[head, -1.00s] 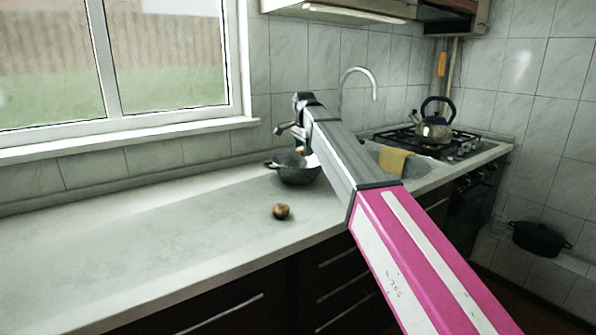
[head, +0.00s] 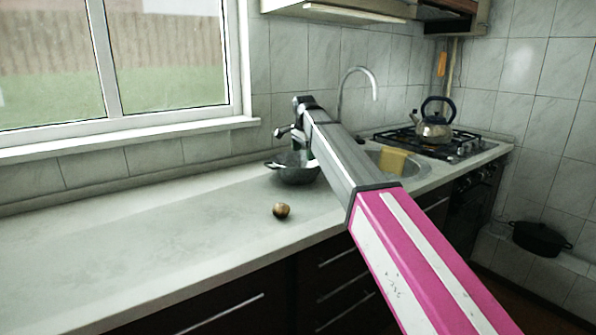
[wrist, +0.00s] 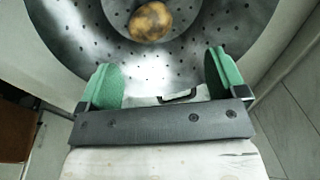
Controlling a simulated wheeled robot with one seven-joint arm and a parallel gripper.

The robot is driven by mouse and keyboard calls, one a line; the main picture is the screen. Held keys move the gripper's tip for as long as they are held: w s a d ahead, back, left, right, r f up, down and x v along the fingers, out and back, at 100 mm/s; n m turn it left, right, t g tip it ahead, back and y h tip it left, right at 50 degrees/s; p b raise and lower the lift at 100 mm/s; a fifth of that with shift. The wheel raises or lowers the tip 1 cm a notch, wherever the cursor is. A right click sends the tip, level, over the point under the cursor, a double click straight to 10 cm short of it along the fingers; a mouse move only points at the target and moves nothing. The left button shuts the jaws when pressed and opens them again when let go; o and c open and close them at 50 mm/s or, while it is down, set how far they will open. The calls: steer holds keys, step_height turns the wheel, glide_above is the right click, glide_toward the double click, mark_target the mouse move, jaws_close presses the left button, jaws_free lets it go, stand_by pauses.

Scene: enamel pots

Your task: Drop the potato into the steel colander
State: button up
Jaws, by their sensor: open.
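The steel colander (head: 292,174) stands on the counter near the sink. From above in the wrist view, the perforated colander (wrist: 75,38) fills the upper part. A yellow-brown potato (wrist: 151,21) lies inside it, at the bottom. My gripper (wrist: 162,72) is open, its two green fingers apart with nothing between them, over the colander's near side. The potato is clear of both fingers. In the head view my arm hides part of the colander's right side, and its inside cannot be seen.
A small round brown item (head: 281,210) lies on the counter in front of the colander; its kind is unclear. The sink with a yellow cloth (head: 393,161) and the stove with a kettle (head: 434,124) are to the right. The left counter is clear.

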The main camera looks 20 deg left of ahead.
step_height(320, 180, up, 10)
steer(key=s, duration=0.1)
steer(key=shift+s+d, duration=0.2)
steer(key=shift+s, duration=0.15)
